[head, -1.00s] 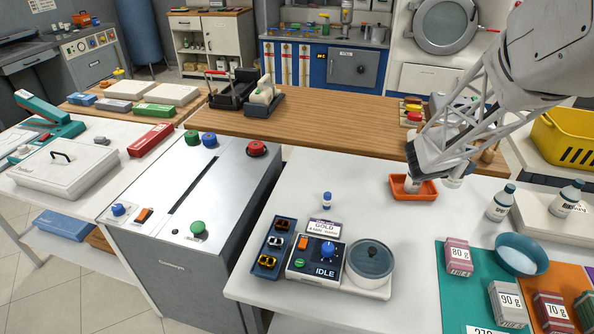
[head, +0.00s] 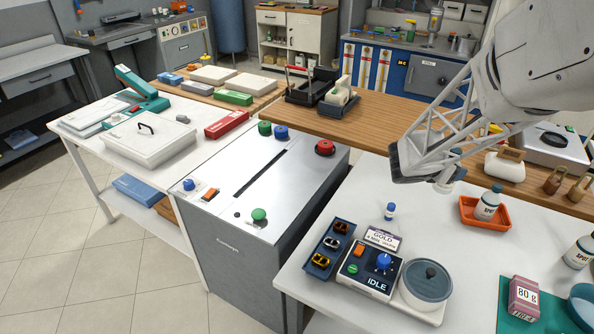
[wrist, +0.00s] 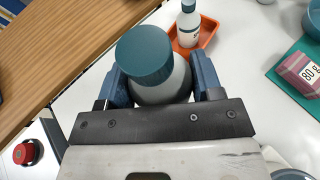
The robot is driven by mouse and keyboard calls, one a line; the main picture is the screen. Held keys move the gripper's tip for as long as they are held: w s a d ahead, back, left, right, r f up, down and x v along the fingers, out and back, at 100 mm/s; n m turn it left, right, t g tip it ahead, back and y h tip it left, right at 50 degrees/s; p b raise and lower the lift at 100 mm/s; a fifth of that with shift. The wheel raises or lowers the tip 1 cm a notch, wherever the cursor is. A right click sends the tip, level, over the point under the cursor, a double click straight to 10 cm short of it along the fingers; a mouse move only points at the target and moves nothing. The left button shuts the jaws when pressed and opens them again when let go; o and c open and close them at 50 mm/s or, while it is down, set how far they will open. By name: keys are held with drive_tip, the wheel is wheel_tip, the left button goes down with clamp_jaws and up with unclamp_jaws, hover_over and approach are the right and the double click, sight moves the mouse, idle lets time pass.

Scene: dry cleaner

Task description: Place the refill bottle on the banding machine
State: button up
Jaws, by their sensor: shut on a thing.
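My gripper (head: 442,182) is shut on a white bottle with a teal cap (wrist: 150,60), seen from above in the wrist view between the two blue fingers. No label shows on it; I take it as the refill bottle. In the head view the gripper hides most of it, and it is held above the white table, left of the orange tray (head: 470,218). The grey floor-standing machine (head: 225,208), with a dark slot and red, green and blue knobs on its flat top, seems to be the banding machine. It stands to the left of my gripper. Its slotted top is largely clear.
Another white bottle (head: 487,204) stands in the orange tray. A control unit reading IDLE (head: 370,270), a small blue-capped vial (head: 389,211) and a lidded round pot (head: 426,283) sit on the near table. A wooden counter (head: 375,125) lies behind.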

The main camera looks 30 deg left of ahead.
drive_tip(key=s+a+n+y, duration=0.1)
drive_tip(key=s+a, duration=0.5)
drive_tip(key=a, duration=0.5)
drive_tip(key=s+a+n+t+y, duration=0.1)
drive_tip(key=s+a, duration=0.4)
drive_tip(key=a, duration=0.7)
drive_tip(key=s+a+n+y, duration=0.1)
drive_tip(key=s+a, duration=0.5)
drive_tip(key=a, duration=0.5)
wheel_tip(320, 180, down, 10)
drive_tip(key=shift+s+a, duration=0.15)
drive_tip(key=w+a+f, duration=0.1)
drive_tip(key=w+a, duration=0.9)
drive_tip(key=w, duration=0.2)
drive_tip(key=shift+a+f, duration=0.25)
drive_tip(key=shift+a, duration=0.1)
drive_tip(key=shift+f, duration=0.1)
drive_tip(key=shift+f, duration=1.7)
drive_tip(key=shift+f, duration=0.1)
